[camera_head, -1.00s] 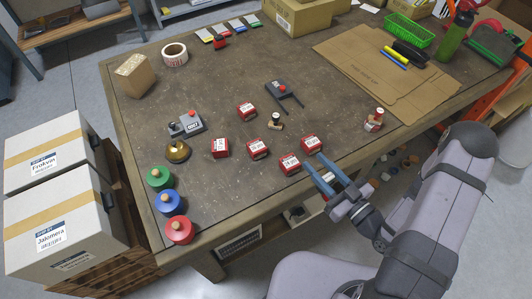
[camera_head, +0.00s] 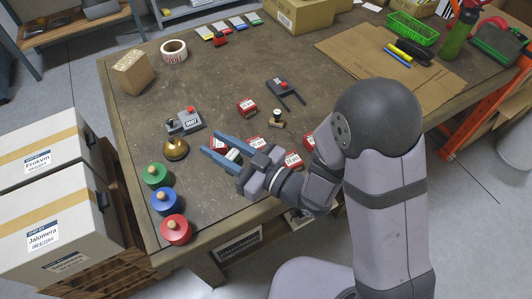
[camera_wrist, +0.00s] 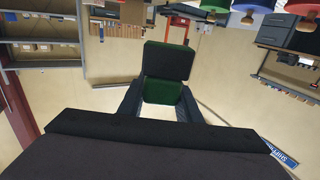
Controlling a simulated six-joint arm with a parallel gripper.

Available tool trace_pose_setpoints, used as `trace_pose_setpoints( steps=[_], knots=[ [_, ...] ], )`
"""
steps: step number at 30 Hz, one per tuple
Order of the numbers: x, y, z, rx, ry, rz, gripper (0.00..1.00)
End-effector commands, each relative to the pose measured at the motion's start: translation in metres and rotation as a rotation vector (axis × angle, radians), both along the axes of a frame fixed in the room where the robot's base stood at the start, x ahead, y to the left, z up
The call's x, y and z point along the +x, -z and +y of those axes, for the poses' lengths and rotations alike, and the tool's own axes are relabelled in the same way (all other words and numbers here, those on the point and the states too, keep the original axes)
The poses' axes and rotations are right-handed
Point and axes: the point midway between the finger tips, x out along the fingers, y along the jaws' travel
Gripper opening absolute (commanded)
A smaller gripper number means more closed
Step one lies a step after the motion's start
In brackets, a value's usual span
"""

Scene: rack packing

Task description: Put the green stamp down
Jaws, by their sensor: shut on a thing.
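In the wrist view my gripper (camera_wrist: 161,92) is shut on a dark block with green faces and edges, the green stamp (camera_wrist: 168,63). In the head view it is mostly hidden between the fingers, with a pale part showing. I cannot tell whether it touches anything below.
Round green (camera_head: 155,175), blue (camera_head: 166,201) and red (camera_head: 175,229) pots with wooden knobs line the left table edge. Red boxes (camera_head: 247,106) lie nearby.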

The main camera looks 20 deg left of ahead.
Motion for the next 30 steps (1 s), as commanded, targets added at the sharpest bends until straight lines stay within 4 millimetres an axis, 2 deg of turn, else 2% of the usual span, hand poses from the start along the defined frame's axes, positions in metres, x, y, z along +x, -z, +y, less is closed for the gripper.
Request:
trace_pose_setpoints(
  steps=[3,6,13,18,23,30],
  knots=[
    [0.029,-0.003,-0.013,-0.002,0.13,0.002,0.09],
    [0.052,0.004,-0.028,-0.003,0.24,0.004,0.09],
    [0.089,0.015,-0.06,-0.003,0.433,0.001,0.09],
    [0.099,0.018,-0.07,-0.002,0.489,0.0,0.09],
    [0.099,0.021,-0.07,-0.002,0.488,0.001,0.09],
    [0.099,0.044,-0.07,-0.004,0.486,0.004,0.09]
  ],
)
